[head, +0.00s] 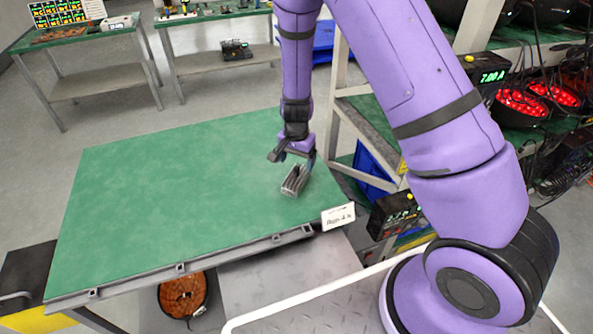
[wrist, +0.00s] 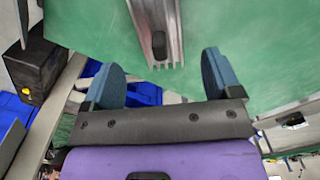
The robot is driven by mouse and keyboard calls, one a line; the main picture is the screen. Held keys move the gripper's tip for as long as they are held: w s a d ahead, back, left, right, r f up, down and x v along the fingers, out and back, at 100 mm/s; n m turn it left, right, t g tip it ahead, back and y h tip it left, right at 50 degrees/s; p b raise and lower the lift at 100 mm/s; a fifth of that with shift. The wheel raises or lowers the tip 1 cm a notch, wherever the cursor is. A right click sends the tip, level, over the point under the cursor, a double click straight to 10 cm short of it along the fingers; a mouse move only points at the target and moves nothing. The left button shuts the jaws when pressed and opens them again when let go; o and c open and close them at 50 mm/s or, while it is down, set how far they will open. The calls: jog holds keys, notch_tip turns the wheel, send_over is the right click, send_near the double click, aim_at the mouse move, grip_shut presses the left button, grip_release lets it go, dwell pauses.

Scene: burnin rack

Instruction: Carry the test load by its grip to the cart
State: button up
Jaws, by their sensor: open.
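The test load (head: 295,181) is a small grey metal block with long ridges. It sits on a green-topped work surface (head: 170,190), near its right front corner. In the wrist view the test load (wrist: 168,20) shows as a ridged metal bar with a dark oval part, perhaps its grip, at the near end. My gripper (head: 291,154) is just above and behind the load in the head view. In the wrist view its blue fingers (wrist: 160,78) are wide apart with nothing between them. I cannot tell which surface is the cart.
A white label (head: 338,216) stands on the green surface's front right edge. A rack (head: 500,70) with red-lit units and cables is at the right. Two benches (head: 95,50) with small items stand at the back. Most of the green top is clear.

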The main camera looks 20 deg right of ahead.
jog(key=shift+r, duration=2.7)
notch_tip(320, 180, up, 13)
jog(key=n+t+y, duration=0.1)
jog(key=n, duration=0.1)
send_over(296, 168)
jog(key=s, duration=0.3)
jog(key=s+d+r+n+t, duration=0.1)
jog(key=s+d+r+n, duration=0.15)
jog(key=s+r, duration=0.55)
jog(key=s+d+r+n+t, duration=0.1)
jog(key=s+d+r+n, duration=0.1)
jog(key=s+r, duration=0.5)
jog(key=s+d+r+n+t+h, duration=0.1)
jog(key=s+d+r+n+t, duration=0.1)
jog(key=s+r, duration=0.5)
jog(key=s, duration=0.4)
jog(key=shift+s+d, duration=0.2)
jog(key=shift+d, duration=0.2)
jog(key=shift+n, duration=0.25)
